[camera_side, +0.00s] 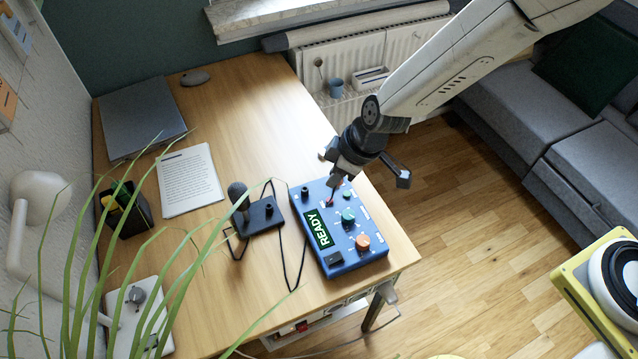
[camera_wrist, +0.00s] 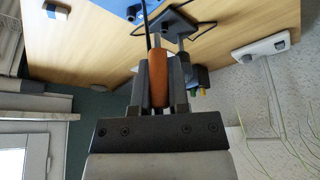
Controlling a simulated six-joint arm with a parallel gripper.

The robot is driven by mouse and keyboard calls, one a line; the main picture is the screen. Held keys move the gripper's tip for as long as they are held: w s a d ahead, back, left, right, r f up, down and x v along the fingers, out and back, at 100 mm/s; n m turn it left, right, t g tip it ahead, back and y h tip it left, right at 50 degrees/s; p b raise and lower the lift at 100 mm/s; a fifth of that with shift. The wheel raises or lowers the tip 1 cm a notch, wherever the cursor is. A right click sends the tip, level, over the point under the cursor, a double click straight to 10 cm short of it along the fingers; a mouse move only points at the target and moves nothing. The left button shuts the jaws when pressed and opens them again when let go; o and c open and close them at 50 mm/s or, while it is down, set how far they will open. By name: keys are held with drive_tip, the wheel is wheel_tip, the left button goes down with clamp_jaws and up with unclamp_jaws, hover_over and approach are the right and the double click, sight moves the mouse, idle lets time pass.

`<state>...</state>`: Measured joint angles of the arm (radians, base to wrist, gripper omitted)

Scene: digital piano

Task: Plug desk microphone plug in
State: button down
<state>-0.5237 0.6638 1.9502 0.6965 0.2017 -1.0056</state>
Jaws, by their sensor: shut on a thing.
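My gripper (camera_wrist: 160,85) is shut on an orange-brown plug handle (camera_wrist: 159,88), with a slim grey part of it pointing away from the jaws. In the side view my gripper (camera_side: 337,178) is above the far right part of the blue box (camera_side: 350,262). A small red spot (camera_side: 330,203) shows just below the jaws; I cannot tell whether it is the plug or part of the box. The desk microphone (camera_side: 240,197) stands on its dark base (camera_side: 262,217) left of the box. Contact between plug and box is hidden.
The blue box has a READY screen (camera_side: 318,229), a teal knob (camera_side: 348,216) and an orange knob (camera_side: 363,242). A black cable (camera_side: 287,262) loops between microphone and box. Paper (camera_side: 188,181), a pen holder (camera_side: 125,210) and a laptop (camera_side: 142,114) lie left. Plant leaves cross the foreground.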

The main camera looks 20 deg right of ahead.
drive_tip(key=w+a+f+n+g, duration=0.2)
drive_tip(key=w+a+f+n, duration=0.3)
drive_tip(key=w+a, duration=0.5)
drive_tip(key=shift+a+f+y, duration=0.3)
drive_tip(key=shift+a+f, duration=0.1)
drive_tip(key=shift+a, duration=0.8)
drive_tip(key=shift+f, duration=0.15)
drive_tip(key=shift+f, duration=2.75)
drive_tip(key=shift+f, duration=1.45)
drive_tip(key=c, duration=0.5)
unclamp_jaws()
drive_tip(key=shift+c, duration=0.2)
drive_tip(key=shift+d+r, duration=0.1)
drive_tip(key=v, duration=0.7)
drive_tip(key=shift+r, duration=0.25)
